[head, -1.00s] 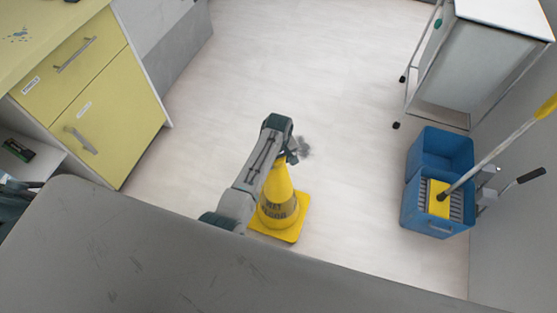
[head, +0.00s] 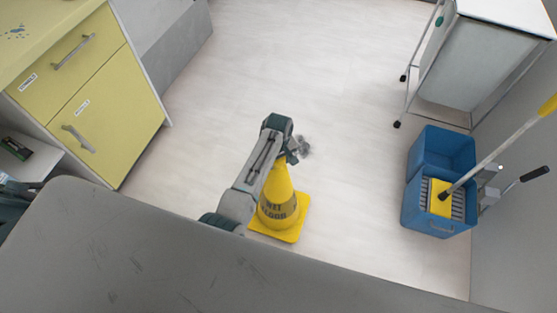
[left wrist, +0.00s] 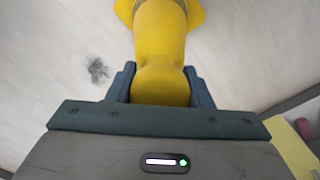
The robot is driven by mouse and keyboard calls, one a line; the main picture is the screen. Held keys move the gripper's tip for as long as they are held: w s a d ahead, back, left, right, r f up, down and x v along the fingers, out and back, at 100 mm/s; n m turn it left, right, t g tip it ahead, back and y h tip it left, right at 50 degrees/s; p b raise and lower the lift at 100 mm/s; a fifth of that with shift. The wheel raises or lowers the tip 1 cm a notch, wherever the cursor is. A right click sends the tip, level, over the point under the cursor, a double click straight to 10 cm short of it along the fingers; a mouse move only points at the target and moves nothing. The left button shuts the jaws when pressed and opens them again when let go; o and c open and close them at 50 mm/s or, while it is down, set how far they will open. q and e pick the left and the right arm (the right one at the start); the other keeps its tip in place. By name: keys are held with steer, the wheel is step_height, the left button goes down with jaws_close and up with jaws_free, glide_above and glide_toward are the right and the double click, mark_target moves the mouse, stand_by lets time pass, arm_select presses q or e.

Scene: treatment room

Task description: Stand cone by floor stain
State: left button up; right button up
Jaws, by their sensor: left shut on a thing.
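The yellow cone (head: 277,209) is upright on or just above the floor in the middle of the head view, its square base low and its dark lettering facing me. My left gripper (head: 290,151) is shut on the top of the cone. In the left wrist view the cone (left wrist: 160,45) runs away from between the two fingers (left wrist: 160,88). The grey floor stain (head: 305,147) shows just right of the gripper in the head view, partly hidden by it. The stain also shows left of the cone in the left wrist view (left wrist: 98,70). My right gripper is not in view.
A blue mop bucket (head: 425,209) with a mop stands at the right, near a white trolley (head: 462,62). Yellow drawers (head: 105,100) stand at the left. A grey surface (head: 180,260) fills the front. Floor beyond the stain is clear.

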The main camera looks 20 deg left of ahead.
arm_select(q)
steer(key=shift+f, duration=0.55)
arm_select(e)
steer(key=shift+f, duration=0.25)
arm_select(q)
steer(key=o, duration=1.1)
steer(key=shift+c, duration=0.2)
steer(key=shift+r, duration=0.6)
step_height(320, 180, up, 10)
steer(key=shift+f+p, duration=0.15)
steer(key=shift+p, duration=0.2)
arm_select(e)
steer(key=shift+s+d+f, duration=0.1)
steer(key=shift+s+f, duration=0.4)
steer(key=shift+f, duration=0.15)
